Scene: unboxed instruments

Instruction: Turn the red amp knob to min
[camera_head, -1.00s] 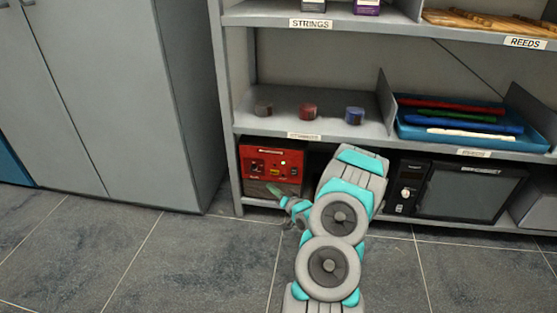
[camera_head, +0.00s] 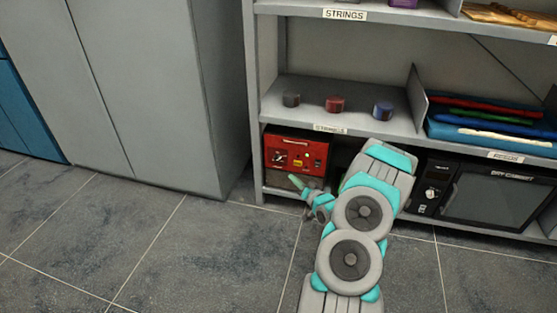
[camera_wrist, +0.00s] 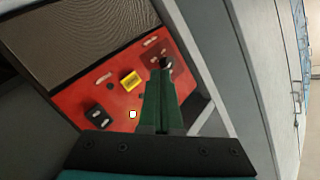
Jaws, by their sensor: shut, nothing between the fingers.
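The red amp (camera_head: 315,158) sits on the bottom shelf in the head view, its red panel facing out. A dark knob (camera_head: 281,159) with a pale mark is on the panel's left side. The wrist view shows the red panel (camera_wrist: 82,88) at a slant, with a black knob (camera_wrist: 97,115) and a yellow switch (camera_wrist: 130,80). My gripper (camera_head: 292,178) is low in front of the amp, below the knob. In the wrist view its green fingers (camera_wrist: 164,70) are together and empty, apart from the black knob at their left. The fingers hide part of the panel.
The shelf above holds a black, a red (camera_head: 335,104) and a blue cylinder (camera_head: 383,110). A black dry cabinet (camera_head: 495,196) stands right of the amp, beyond my arm. A grey cabinet (camera_head: 160,90) stands to the left. The tiled floor in front is open.

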